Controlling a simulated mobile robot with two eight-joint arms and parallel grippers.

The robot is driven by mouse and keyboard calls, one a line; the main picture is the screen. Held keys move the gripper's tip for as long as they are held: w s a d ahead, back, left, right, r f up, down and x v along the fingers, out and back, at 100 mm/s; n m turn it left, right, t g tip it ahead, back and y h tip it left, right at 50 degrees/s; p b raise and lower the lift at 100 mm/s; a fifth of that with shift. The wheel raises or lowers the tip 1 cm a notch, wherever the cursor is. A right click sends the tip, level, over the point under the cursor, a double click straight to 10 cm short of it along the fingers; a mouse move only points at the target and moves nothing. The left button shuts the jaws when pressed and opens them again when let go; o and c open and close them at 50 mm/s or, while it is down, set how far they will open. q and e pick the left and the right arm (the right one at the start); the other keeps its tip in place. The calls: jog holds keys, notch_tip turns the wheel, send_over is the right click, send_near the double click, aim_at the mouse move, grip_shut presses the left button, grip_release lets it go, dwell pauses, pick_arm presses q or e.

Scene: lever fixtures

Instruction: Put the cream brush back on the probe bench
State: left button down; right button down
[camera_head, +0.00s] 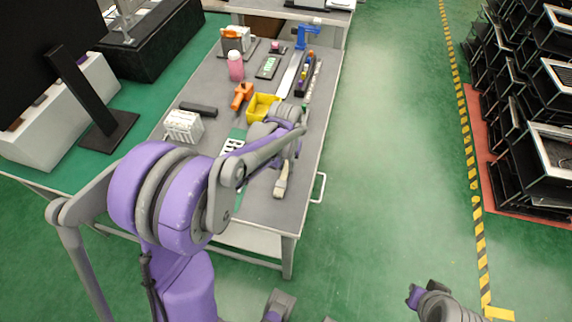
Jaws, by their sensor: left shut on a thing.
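The cream brush (281,181) hangs below my left gripper (288,160), over the near right part of the probe bench (262,211). My left gripper is shut on the brush; my forearm partly hides its fingers. The brush is seen against the grey bench top, and I cannot tell whether its lower end touches the surface. At the bottom right edge, a grey and purple part of my right arm (437,302) shows; the state of that gripper cannot be made out.
On the bench are a yellow bin (263,107), an orange tool (242,96), a white rack (184,126), a pink bottle (235,66) and a blue clamp (306,34). The near right bench corner is bare. Green floor lies open to the right, before black racks (520,110).

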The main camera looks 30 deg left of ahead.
aim_at(286, 170)
pick_arm(q)
jog(key=shift+f, duration=0.2)
jog(key=c, duration=0.8)
grip_release()
jog(key=shift+r, duration=0.1)
jog(key=shift+o, duration=0.2)
jog(key=shift+r, duration=0.1)
jog(key=shift+r, duration=0.35)
notch_tip(286, 170, up, 11)
jog(key=p, duration=0.1)
jog(key=s+d+f+m+t, duration=0.1)
jog(key=s+d+t, duration=0.1)
jog(key=s, duration=0.7)
jog(key=s+d+f+m+t, duration=0.1)
jog(key=s+d+t, duration=0.1)
jog(key=s+d, duration=0.3)
jog(key=s, duration=0.4)
jog(key=shift+s+d+f+m+t, duration=0.15)
jog(key=shift+s+f+m+t, duration=0.15)
jog(key=shift+s+f, duration=0.1)
